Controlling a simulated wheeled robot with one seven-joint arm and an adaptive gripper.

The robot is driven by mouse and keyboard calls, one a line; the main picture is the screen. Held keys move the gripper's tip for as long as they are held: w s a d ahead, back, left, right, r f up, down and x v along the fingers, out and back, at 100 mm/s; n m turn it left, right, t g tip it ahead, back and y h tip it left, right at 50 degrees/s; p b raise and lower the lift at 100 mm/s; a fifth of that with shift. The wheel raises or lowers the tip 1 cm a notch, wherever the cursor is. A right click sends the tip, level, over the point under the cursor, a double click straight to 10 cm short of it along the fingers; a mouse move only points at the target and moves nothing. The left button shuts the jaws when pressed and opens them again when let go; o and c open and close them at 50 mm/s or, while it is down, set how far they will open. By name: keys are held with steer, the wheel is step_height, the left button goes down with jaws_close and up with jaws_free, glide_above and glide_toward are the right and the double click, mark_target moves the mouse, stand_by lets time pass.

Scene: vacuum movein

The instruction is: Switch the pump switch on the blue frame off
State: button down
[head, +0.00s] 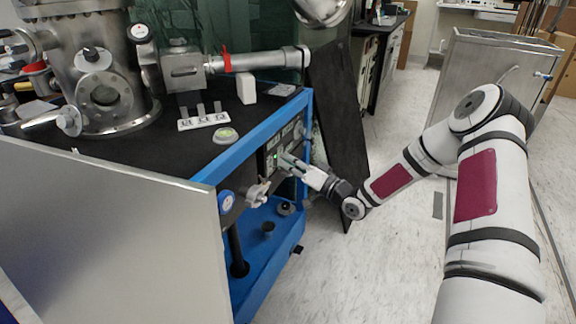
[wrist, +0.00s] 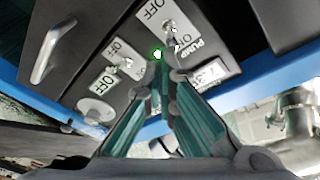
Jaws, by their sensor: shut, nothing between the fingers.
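The blue frame (head: 262,130) bears a dark control panel (head: 268,160) on its side. In the wrist view, a metal toggle, the pump switch (wrist: 170,27), stands between an OFF label and a label reading PUMP and ON. Which way its lever leans is hard to tell. A lit green lamp (wrist: 157,54) shows beside the fingertips. My gripper (head: 284,160) is at the panel. In the wrist view its teal fingers (wrist: 161,66) are shut together and empty, their tips just below the pump switch. Whether they touch the panel cannot be told.
A second toggle (wrist: 127,63) with ON and OFF labels sits left of the fingers. A metal handle (wrist: 52,50) is at far left. A dark board (head: 335,110) leans behind my gripper.

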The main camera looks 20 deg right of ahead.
steer(key=shift+s+f+t+y+b, duration=0.1)
steer(key=shift+f+t+y+b, duration=0.25)
steer(key=shift+t+b, duration=0.3)
steer(key=shift+f+b, duration=0.3)
steer(key=shift+b, duration=0.2)
steer(key=shift+d, duration=0.1)
